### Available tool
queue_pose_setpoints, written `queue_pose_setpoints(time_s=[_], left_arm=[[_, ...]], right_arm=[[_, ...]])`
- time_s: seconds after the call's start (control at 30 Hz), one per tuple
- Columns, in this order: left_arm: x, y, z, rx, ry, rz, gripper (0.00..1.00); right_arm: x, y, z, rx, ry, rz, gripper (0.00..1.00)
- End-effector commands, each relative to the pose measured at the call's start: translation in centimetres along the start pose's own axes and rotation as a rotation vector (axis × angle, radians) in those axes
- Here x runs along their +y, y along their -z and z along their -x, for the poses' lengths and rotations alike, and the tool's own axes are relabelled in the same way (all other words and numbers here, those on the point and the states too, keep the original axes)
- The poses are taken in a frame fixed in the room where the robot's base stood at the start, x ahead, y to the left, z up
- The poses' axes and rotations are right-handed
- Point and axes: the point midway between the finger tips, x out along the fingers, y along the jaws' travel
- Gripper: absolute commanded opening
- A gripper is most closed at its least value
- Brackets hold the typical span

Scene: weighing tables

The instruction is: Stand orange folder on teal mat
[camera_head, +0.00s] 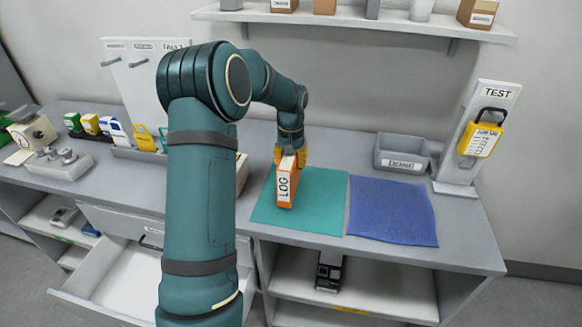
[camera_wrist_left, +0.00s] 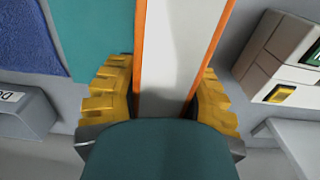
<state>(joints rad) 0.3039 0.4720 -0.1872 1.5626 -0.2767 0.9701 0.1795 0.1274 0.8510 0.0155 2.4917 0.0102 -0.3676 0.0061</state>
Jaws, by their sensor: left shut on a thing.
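The orange folder (camera_head: 287,185) has a white spine marked "LOG" and stands upright at the left part of the teal mat (camera_head: 325,186). My left gripper (camera_head: 292,157) is over the folder's top with its yellow fingers shut on it. In the left wrist view, the folder (camera_wrist_left: 180,55) lies between the two yellow fingers of the left gripper (camera_wrist_left: 170,100). The teal mat (camera_wrist_left: 100,35) shows beside it there. Whether the folder's bottom touches the mat, I cannot tell for sure. My right gripper is not in view.
A blue mat (camera_head: 392,211) lies right of the teal mat. A grey bin (camera_head: 402,165) and a "TEST" stand (camera_head: 490,110) with a yellow tag are behind it. An open drawer (camera_head: 110,285) juts out at lower left. Several coloured items stand on the left table.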

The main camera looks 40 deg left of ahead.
Motion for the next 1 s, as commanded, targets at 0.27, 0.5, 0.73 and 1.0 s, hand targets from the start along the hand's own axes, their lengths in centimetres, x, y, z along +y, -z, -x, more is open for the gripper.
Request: queue_pose_setpoints(time_s=[0.27,0.5,0.73,1.0], left_arm=[[0.0,0.0,-1.9,0.002,0.000,0.001,0.00],[0.0,0.0,-2.2,0.001,0.000,0.000,0.00],[0.0,0.0,-2.2,0.000,0.000,0.001,0.67],[0.0,0.0,-1.6,0.002,0.000,0.001,0.67]], right_arm=[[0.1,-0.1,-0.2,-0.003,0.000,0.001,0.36],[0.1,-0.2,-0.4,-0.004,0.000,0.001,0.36],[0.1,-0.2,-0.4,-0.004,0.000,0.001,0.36],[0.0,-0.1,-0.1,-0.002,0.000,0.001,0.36]])
